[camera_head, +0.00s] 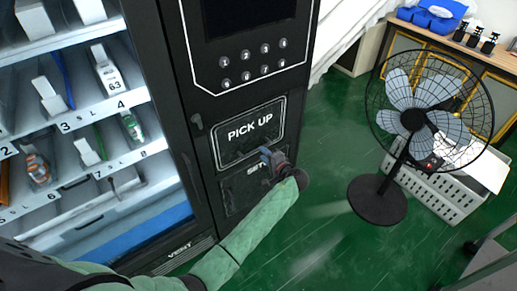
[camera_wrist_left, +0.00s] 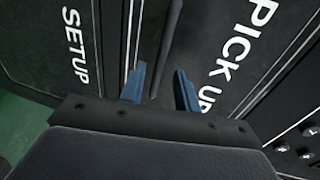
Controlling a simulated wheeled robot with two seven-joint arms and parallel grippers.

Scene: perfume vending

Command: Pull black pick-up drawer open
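The black pick-up drawer (camera_head: 250,144) is a framed panel with white "PICK UP" lettering on the vending machine's front. It looks flush with the machine in the head view. My left gripper (camera_head: 267,154) is at the drawer's lower right edge, above the SETUP panel (camera_head: 243,190). In the left wrist view, the two blue fingers of my left gripper (camera_wrist_left: 160,76) are apart. A dark bar (camera_wrist_left: 168,50) on the drawer's lower side runs between them, with gaps visible beside it. The "PICK UP" panel (camera_wrist_left: 222,45) is at right there. My right gripper is not in view.
Keypad buttons (camera_head: 245,55) are above the drawer. The glass display with perfume shelves (camera_head: 75,120) is at left. A black fan (camera_head: 412,120) stands on the green floor at right, before a white basket (camera_head: 440,192). The floor (camera_head: 320,180) between machine and fan is clear.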

